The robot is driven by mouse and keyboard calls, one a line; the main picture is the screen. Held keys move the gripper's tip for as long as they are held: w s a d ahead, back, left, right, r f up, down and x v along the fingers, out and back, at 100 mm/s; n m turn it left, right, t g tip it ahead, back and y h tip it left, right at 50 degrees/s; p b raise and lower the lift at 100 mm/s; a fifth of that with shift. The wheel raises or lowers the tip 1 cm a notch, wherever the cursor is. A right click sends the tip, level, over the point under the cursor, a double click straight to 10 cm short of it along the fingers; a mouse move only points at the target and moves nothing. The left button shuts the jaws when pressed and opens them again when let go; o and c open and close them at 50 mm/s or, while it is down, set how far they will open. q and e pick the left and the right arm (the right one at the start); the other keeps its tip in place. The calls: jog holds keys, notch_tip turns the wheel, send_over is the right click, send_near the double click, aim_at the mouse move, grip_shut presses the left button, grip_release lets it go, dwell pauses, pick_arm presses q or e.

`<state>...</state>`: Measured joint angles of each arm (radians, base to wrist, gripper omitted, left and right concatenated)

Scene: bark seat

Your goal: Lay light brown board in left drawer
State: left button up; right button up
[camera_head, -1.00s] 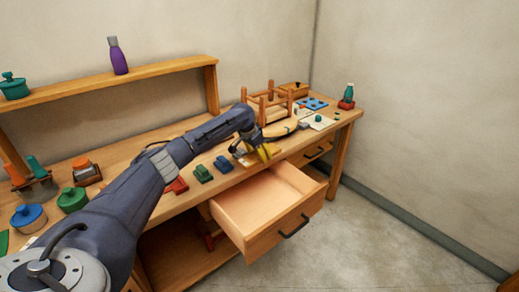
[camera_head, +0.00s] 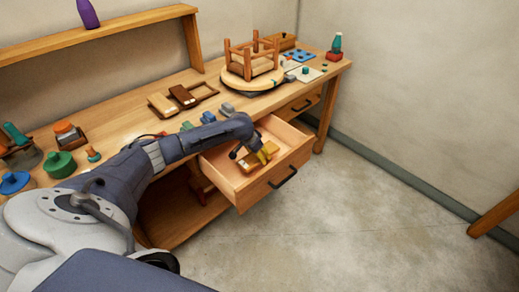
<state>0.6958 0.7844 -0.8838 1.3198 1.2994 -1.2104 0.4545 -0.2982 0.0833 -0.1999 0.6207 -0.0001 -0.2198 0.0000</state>
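The left drawer (camera_head: 240,201) is pulled open at the front of the bench. My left gripper (camera_head: 264,154), with yellow fingertips, is down inside it. A light brown board (camera_head: 247,163) shows in the drawer at the fingertips, partly hidden by the gripper. I cannot tell whether the fingers grip it or only touch it, nor whether it rests fully on the drawer floor. My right gripper is not in view.
A round turntable (camera_head: 238,83) bears an upturned wooden stool (camera_head: 252,62). A light piece (camera_head: 162,104) and a dark brown piece (camera_head: 183,95) lie on the bench. The right drawer (camera_head: 305,103) is shut. Small blocks (camera_head: 208,117) line the bench edge behind my arm.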

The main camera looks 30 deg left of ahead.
aim_at(259, 167)
pick_arm(q)
jog(key=shift+f, duration=2.8)
jog(key=shift+f, duration=0.35)
jog(key=o, duration=1.7)
jog(key=shift+r, duration=3.45)
